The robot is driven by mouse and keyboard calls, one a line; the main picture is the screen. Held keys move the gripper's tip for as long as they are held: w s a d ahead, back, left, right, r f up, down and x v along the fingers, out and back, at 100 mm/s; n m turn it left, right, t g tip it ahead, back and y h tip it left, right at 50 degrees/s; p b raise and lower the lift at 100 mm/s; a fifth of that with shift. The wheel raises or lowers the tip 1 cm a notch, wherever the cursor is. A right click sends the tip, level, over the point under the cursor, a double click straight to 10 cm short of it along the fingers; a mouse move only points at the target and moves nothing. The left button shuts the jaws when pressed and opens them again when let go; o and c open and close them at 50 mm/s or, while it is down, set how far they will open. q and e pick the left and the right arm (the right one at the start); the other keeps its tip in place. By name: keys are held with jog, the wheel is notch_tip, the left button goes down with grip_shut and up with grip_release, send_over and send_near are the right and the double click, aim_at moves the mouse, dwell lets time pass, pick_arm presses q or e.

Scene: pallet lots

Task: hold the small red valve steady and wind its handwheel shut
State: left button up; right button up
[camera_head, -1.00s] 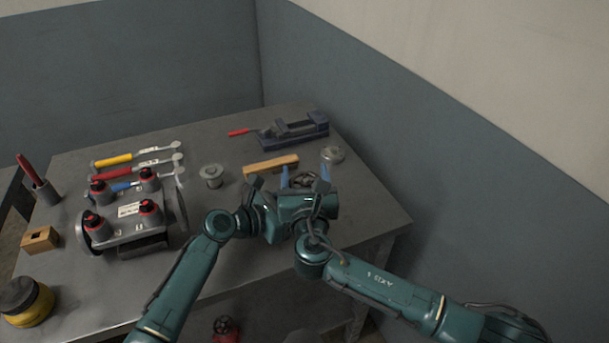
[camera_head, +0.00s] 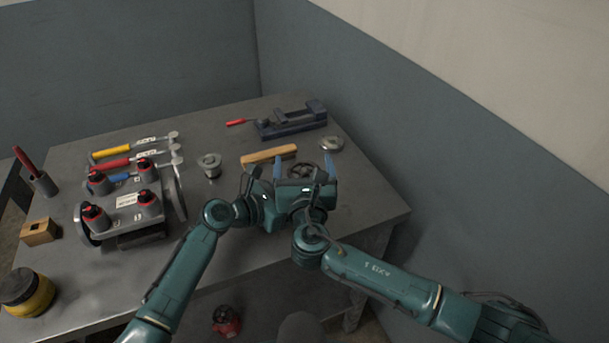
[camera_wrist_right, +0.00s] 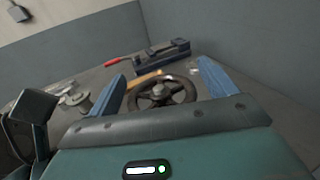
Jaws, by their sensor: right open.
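A dark spoked handwheel (camera_wrist_right: 161,95) shows in the right wrist view, between the blue fingers of my right gripper (camera_wrist_right: 160,78). In the head view the handwheel (camera_head: 303,169) is partly covered by that gripper (camera_head: 304,168). The right gripper is open, with a finger to either side of the wheel and gaps between. The valve's body under the wheel is hidden, so its red does not show. My left gripper (camera_head: 252,180) is close beside the right one, on its left; its fingertips are unclear and I cannot tell what it holds.
A wooden block (camera_head: 269,155) and a blue vise (camera_head: 291,121) lie behind the grippers. A round metal part (camera_head: 331,144) and a flanged part (camera_head: 210,165) stand nearby. A grey fixture with red-topped posts (camera_head: 127,218) is at left. The front right tabletop is clear.

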jog(key=s, duration=1.1)
jog(key=shift+s+d, duration=0.3)
jog(key=shift+s, duration=0.05)
jog(key=w+d+n+g+y, duration=0.25)
jog(key=d+n+y, duration=0.3)
jog(key=y, duration=0.35)
jog(key=shift+n+g, duration=0.25)
jog(key=x, duration=1.1)
jog(key=shift+w+a, duration=0.1)
jog(key=shift+a, duration=0.35)
jog(key=shift+c, duration=0.5)
jog(key=c, duration=0.9)
